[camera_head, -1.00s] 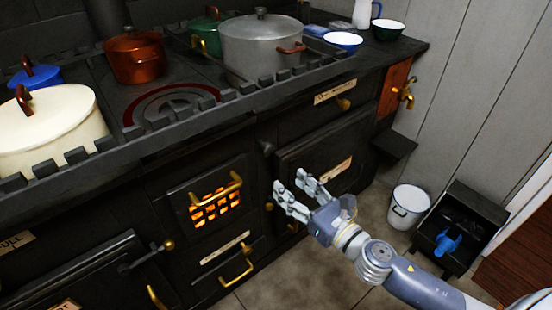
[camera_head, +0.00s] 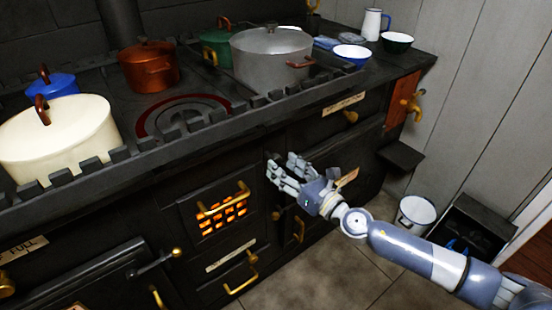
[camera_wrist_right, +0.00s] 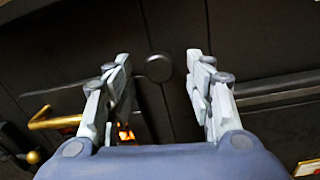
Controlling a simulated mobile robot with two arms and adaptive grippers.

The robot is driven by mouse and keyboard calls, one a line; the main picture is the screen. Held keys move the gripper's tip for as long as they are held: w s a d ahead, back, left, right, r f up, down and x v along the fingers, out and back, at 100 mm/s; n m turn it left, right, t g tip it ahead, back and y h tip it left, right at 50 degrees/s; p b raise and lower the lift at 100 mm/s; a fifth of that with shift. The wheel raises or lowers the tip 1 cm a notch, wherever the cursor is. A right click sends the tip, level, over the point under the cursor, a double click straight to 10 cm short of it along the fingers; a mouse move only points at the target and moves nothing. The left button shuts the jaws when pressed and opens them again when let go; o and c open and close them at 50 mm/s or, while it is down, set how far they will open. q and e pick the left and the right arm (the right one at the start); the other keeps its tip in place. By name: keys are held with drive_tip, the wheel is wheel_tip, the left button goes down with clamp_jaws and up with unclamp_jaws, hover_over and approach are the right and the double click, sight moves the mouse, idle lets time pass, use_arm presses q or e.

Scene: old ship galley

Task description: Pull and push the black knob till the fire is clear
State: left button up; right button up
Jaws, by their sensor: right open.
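The black knob (camera_wrist_right: 159,67) is a round dark disc on the stove front in the right wrist view. It shows between and beyond the two fingertips of my right gripper (camera_wrist_right: 158,60), and I see no finger touching it. In the head view my right gripper (camera_head: 281,163) is open and empty in front of the stove, and the knob is hard to make out behind its fingers. The fire (camera_head: 222,215) glows orange behind a dark grate to the left of and below the gripper. My left gripper is not in view.
A brass handle (camera_head: 223,200) crosses the fire door, and it also shows in the right wrist view (camera_wrist_right: 55,120). Pots, including a large grey one (camera_head: 271,55), stand on the railed stove top. A white bucket (camera_head: 416,213) stands on the floor at the right.

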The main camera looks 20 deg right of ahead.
sight(278, 163)
drive_tip(key=shift+x, duration=1.95)
drive_tip(key=shift+c, duration=0.5)
